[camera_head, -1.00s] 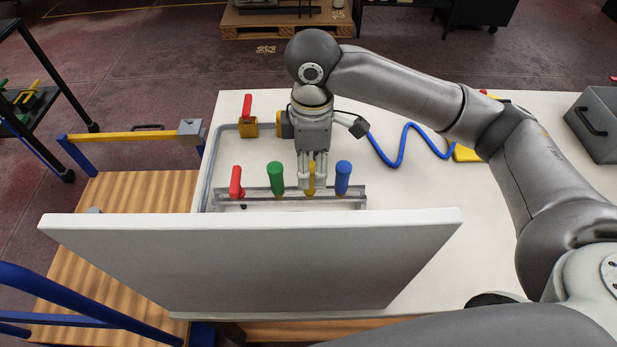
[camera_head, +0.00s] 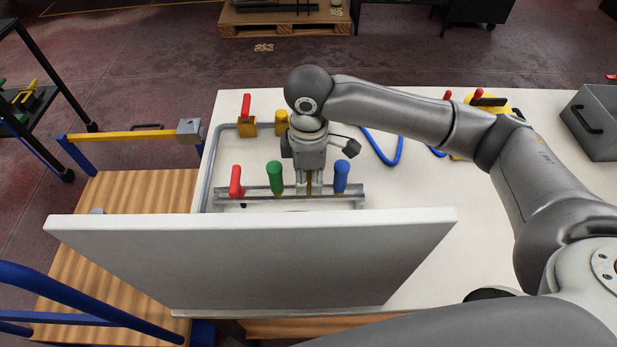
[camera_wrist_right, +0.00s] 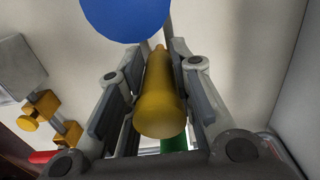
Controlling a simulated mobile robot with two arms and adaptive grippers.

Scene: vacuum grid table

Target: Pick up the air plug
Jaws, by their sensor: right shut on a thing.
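A row of coloured plugs stands in a grey rack (camera_head: 256,192) behind a tilted white panel. They are a red plug (camera_head: 236,180), a green plug (camera_head: 275,177), a blue plug (camera_head: 341,177) and a yellow plug (camera_wrist_right: 162,100) between green and blue. My right gripper (camera_head: 309,188) points down over the rack and is shut on the yellow plug, one finger on each side in the wrist view. The yellow plug is mostly hidden by the gripper in the head view. Its lower end is hard to make out. My left gripper is not in view.
The white panel (camera_head: 250,262) stands close in front of the rack. Yellow fittings (camera_head: 247,127) with a red lever are behind on the white table (camera_head: 420,220). A blue hose (camera_head: 382,152) lies right of the gripper. A grey bin (camera_head: 590,125) sits far right.

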